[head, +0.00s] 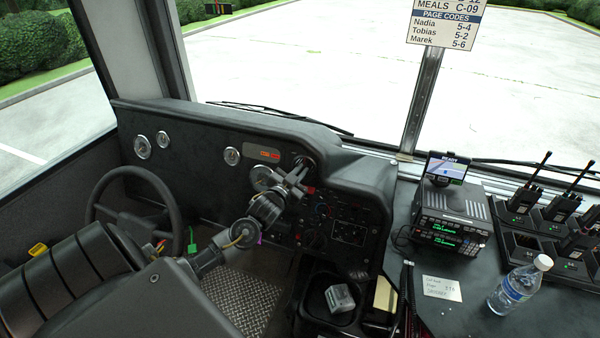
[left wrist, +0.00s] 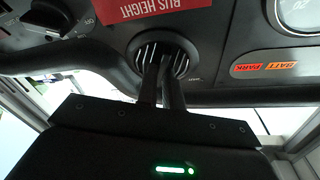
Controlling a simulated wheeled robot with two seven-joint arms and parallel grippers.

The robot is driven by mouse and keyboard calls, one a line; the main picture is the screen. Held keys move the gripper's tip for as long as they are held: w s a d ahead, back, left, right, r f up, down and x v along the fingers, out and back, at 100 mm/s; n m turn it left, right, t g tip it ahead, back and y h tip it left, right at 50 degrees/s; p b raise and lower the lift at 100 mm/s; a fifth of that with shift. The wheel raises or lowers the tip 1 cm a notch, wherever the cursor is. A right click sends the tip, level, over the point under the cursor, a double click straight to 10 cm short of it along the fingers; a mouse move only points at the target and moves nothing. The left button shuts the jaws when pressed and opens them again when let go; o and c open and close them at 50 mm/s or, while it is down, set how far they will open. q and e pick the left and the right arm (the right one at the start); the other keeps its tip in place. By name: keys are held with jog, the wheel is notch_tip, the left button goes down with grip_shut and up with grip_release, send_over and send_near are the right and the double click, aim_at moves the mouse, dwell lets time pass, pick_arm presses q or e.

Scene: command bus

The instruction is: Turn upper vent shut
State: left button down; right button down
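The upper vent (left wrist: 180,62) is a round black vent with pale slats in the dark dashboard. It fills the upper middle of the left wrist view. In the head view the vent (head: 307,161) is partly hidden behind my gripper. My left gripper (head: 300,170) reaches up to it from below. In the left wrist view the gripper's two fingers (left wrist: 160,66) are close together, with their tips at the middle of the vent. They look shut on its centre part, which they hide. My right gripper is not in view.
A red BUS HEIGHT label (left wrist: 150,10) and a BATT/PARK indicator (left wrist: 265,67) flank the vent. A steering wheel (head: 98,200) stands left of my arm. A knob panel (head: 349,232) lies below right. A radio (head: 450,225) and a water bottle (head: 515,288) stand on the right counter.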

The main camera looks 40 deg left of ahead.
pick_arm(q)
jog(key=shift+n, duration=0.4)
jog(key=shift+n+y, duration=0.3)
jog(key=n+y+p, duration=0.1)
jog(key=n+y, duration=0.1)
jog(key=n, duration=0.3)
jog(key=n+g+y+p, duration=0.1)
jog(key=n+y, duration=0.1)
jog(key=n, duration=0.3)
jog(key=shift+d+p, duration=0.15)
jog(key=shift+p, duration=0.15)
jog(key=shift+n+g+y+p, duration=0.35)
jog(key=shift+n+g+y, duration=0.4)
jog(key=shift+n, duration=1.45)
jog(key=c, duration=1.5)
grip_release()
jog(key=shift+c, duration=0.2)
